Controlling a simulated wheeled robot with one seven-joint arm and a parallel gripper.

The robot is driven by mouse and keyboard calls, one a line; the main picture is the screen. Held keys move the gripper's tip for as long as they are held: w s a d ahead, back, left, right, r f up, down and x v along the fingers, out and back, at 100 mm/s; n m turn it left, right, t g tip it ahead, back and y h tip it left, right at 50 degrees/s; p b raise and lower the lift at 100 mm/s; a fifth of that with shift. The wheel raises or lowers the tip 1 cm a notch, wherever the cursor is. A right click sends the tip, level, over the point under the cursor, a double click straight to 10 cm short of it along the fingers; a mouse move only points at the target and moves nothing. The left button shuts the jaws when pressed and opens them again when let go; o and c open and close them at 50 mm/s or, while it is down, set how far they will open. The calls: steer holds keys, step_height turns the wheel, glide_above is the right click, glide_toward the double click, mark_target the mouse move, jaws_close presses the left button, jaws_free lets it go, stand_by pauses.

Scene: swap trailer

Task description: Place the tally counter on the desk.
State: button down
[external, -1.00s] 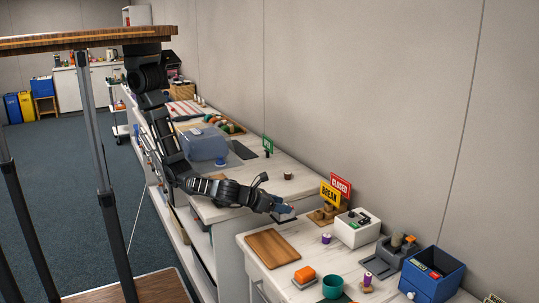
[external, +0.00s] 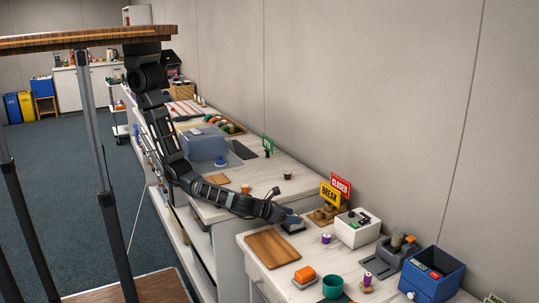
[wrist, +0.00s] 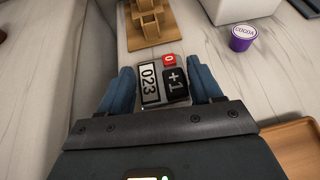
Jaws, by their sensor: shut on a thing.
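The tally counter (wrist: 150,84) is a small dark block with a white "023" display, a black "+1" button and a red "0" button. In the wrist view it sits between the two blue fingers of my gripper (wrist: 161,88), which is shut on it. In the external view my gripper (external: 294,222) is low over the back left part of the pale marbled desk (external: 328,260); the counter is small there and mostly hidden. I cannot tell whether its underside touches the desk.
Beyond the counter is a wooden stand (wrist: 150,20); a purple cocoa pod (wrist: 243,37) stands to the right. A wooden board (external: 272,247) lies at the desk's left. A white box (external: 357,230), the yellow BREAK sign (external: 330,194) and a blue bin (external: 432,272) are nearby.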

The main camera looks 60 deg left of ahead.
steer(key=shift+c, duration=0.9)
jaws_free()
steer(key=shift+f, duration=0.1)
steer(key=shift+r, duration=0.2)
steer(key=v, duration=1.2)
